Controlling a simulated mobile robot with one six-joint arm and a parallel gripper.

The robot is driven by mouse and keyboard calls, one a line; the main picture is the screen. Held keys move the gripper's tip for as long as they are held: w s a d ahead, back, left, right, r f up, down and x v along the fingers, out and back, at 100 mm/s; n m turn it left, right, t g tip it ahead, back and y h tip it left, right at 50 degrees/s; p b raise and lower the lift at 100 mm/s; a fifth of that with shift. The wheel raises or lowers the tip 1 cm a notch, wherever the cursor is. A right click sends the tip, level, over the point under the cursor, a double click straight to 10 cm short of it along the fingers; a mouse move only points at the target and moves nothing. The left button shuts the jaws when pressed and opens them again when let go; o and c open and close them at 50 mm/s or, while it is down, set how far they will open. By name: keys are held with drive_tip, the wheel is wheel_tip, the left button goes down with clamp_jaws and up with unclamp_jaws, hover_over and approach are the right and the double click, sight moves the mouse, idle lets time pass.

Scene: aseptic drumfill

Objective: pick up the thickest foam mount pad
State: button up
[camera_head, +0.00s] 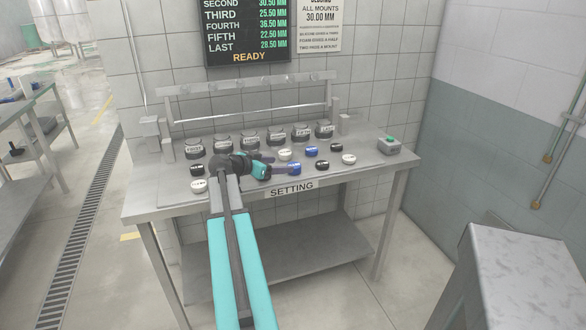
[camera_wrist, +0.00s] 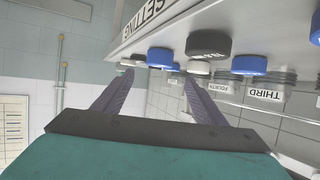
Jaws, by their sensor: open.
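Several small round pads in white, black and blue lie on the steel table (camera_head: 150,205). Among them are a blue pad (camera_head: 294,168), a black pad (camera_head: 322,165), a white pad (camera_head: 348,159) and another white pad (camera_head: 198,185). Which is thickest, and which are foam, I cannot tell. My gripper (camera_head: 284,165) is open, low over the table near the blue pad. In the wrist view, tilted over, a blue pad (camera_wrist: 160,57), a dark pad (camera_wrist: 209,45) and another blue pad (camera_wrist: 248,65) show beyond the fingers. Nothing is visibly held.
Labelled dark round holders (camera_head: 277,138) stand in a row behind the pads, below a rail. A wall display (camera_head: 247,30) lists millimetre values beside a printed notice (camera_head: 319,25). The table's front carries a SETTING label (camera_head: 291,189).

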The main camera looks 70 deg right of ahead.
sight(293, 165)
drive_tip(key=x, duration=0.4)
drive_tip(key=shift+p, duration=0.35)
drive_tip(key=shift+s+d, duration=0.1)
drive_tip(key=shift+d, duration=0.05)
drive_tip(key=shift+f+p+x, duration=0.25)
drive_tip(key=shift+p+x, duration=0.65)
drive_tip(key=shift+x, duration=1.75)
drive_tip(key=shift+a, duration=0.2)
drive_tip(key=c, duration=1.1)
